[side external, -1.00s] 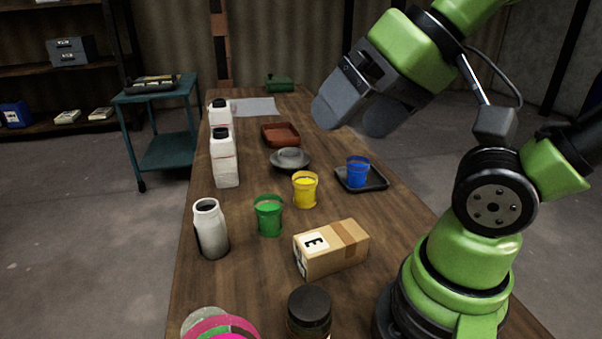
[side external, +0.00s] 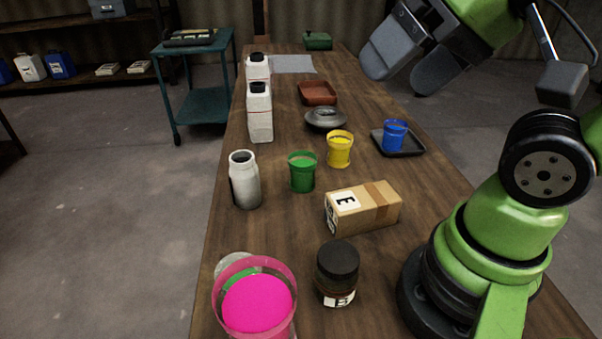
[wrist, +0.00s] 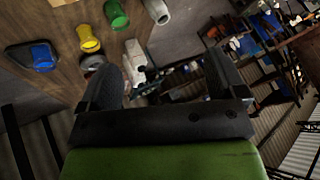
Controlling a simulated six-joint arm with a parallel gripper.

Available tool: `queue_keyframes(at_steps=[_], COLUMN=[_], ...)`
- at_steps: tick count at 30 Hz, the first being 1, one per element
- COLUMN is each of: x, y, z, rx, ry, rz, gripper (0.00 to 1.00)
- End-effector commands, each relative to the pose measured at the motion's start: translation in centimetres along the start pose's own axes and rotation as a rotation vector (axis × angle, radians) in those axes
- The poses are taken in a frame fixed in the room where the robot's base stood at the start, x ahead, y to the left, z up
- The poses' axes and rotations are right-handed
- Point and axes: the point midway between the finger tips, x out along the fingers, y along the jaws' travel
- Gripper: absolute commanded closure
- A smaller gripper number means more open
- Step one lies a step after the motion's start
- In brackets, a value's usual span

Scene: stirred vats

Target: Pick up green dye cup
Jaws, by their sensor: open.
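The green dye cup (side external: 302,172) stands upright on the wooden table (side external: 290,240), between the grey-white can and the yellow cup. It also shows near the top of the wrist view (wrist: 116,15). My gripper (side external: 405,72) is open and empty, raised high above the table's far right part and well away from the green cup. In the wrist view its two dark fingers (wrist: 163,80) stand apart with nothing held between them.
A yellow cup (side external: 340,149) stands close right of the green one, a grey-white can (side external: 244,180) left, a cardboard box (side external: 363,208) in front. A blue cup (side external: 394,134) sits on a black tray (side external: 413,148). A pink-filled vat (side external: 258,300) and dark jar (side external: 338,272) stand nearest.

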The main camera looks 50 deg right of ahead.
Motion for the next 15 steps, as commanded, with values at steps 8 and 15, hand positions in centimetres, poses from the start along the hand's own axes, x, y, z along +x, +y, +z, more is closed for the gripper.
queue_keyframes(at_steps=[8,15], x=[0.0,1.3], y=[0.0,-0.1], z=[0.0,-2.6], rx=[0.000,-0.111], ry=[0.000,-0.055], rz=[0.000,0.055], gripper=[0.05,0.05])
